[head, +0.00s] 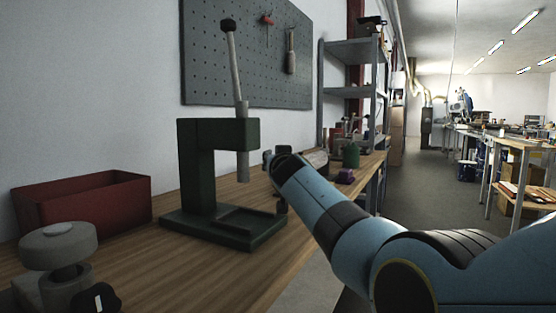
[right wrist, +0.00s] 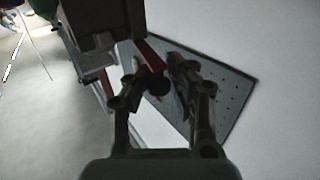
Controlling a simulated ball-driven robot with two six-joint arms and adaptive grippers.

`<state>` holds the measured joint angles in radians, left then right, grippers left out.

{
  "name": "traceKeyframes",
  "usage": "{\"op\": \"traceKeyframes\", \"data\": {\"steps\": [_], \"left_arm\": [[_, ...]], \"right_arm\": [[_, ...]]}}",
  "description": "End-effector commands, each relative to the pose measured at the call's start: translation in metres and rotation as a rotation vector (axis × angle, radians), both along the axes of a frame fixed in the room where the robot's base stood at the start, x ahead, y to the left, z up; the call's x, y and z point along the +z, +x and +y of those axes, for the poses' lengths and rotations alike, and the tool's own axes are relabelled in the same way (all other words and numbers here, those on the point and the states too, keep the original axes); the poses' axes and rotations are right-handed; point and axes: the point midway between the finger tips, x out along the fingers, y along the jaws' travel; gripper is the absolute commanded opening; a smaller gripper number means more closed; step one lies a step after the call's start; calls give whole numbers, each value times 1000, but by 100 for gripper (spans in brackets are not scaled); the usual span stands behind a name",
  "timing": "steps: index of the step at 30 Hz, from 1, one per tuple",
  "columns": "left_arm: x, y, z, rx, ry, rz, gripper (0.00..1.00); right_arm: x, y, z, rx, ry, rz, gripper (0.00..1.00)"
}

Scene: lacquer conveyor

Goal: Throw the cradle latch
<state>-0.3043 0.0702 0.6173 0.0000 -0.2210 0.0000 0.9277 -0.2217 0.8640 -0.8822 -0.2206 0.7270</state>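A dark green press-like frame (head: 196,170) stands on the bench in the head view. A light grey lever (head: 236,70) with a black knob (head: 228,25) rises from its head, tilted slightly left. I cannot tell for certain which part is the cradle latch. My right gripper (head: 275,182) is just right of the frame, below the lever, largely hidden by my own wrist. In the right wrist view its two fingers (right wrist: 152,70) are apart. A dark round shape (right wrist: 157,83) shows between them; I cannot tell what it is or that it is touched. My left gripper is out of view.
A red bin (head: 85,203) and a grey round-topped fixture (head: 58,245) stand at the left of the wooden bench (head: 170,265). A pegboard (head: 245,55) with tools hangs behind. A green container (head: 351,155) and a purple item (head: 345,176) lie farther along. The aisle at right is open.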

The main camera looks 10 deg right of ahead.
Motion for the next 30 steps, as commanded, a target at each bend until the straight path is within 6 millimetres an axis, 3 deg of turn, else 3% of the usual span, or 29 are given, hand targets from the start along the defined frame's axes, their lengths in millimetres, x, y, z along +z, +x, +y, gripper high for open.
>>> {"op": "traceKeyframes", "data": {"steps": [1, 6, 17, 30], "left_arm": [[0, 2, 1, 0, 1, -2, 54], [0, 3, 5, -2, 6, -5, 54], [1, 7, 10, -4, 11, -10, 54], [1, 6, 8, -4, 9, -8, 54]], "right_arm": [[-4, -1, 2, 3, 2, 5, 22], [0, 0, 1, 1, 0, -1, 43], [9, 1, -2, -2, -1, -7, 43], [86, 0, 1, 2, 0, -5, 43]]}}
